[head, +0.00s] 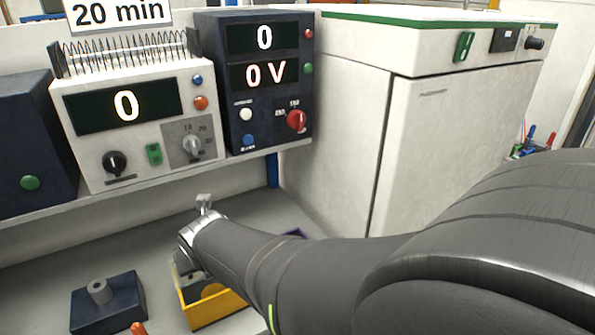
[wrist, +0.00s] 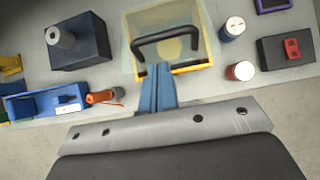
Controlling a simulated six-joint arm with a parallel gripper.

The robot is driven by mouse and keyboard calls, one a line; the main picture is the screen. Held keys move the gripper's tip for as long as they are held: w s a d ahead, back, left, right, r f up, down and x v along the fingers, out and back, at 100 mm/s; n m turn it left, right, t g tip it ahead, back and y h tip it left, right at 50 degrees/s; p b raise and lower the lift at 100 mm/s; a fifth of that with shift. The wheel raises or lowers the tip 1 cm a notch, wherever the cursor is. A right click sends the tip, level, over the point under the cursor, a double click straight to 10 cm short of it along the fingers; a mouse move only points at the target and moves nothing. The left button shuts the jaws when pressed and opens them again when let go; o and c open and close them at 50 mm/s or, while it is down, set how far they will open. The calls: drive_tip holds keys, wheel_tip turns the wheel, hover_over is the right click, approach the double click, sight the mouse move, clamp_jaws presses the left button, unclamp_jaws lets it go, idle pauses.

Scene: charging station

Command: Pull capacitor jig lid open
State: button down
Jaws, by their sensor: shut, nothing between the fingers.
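The capacitor jig is a yellow box (wrist: 190,67) with a clear lid (wrist: 197,28) that bears a black bar handle (wrist: 165,37). A round tan disc shows through the lid, which appears to lie over the box. My gripper (wrist: 157,70) is shut and empty, its blue fingers pointing at the jig's near edge, close to the lower left end of the handle. I cannot tell whether they touch it. In the head view the yellow box (head: 212,309) is partly hidden behind my arm, and the fingers are hidden.
A dark block with a grey cylinder (wrist: 75,48) stands left of the jig. A blue tray (wrist: 40,100) and an orange-handled tool (wrist: 100,97) lie lower left. Two small capacitors (wrist: 240,70) and a dark block with a red part (wrist: 290,50) stand right. Instruments (head: 130,115) line the shelf behind.

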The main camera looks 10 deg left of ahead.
drive_tip(key=shift+x, duration=2.85)
drive_tip(key=shift+r, duration=0.1)
drive_tip(key=shift+w+a+r, duration=0.4)
drive_tip(key=shift+r, duration=0.25)
drive_tip(key=w+a+r, duration=0.5)
drive_tip(key=w+a, duration=0.5)
drive_tip(key=w, duration=0.1)
drive_tip(key=shift+a+r, duration=0.3)
drive_tip(key=shift+a, duration=0.1)
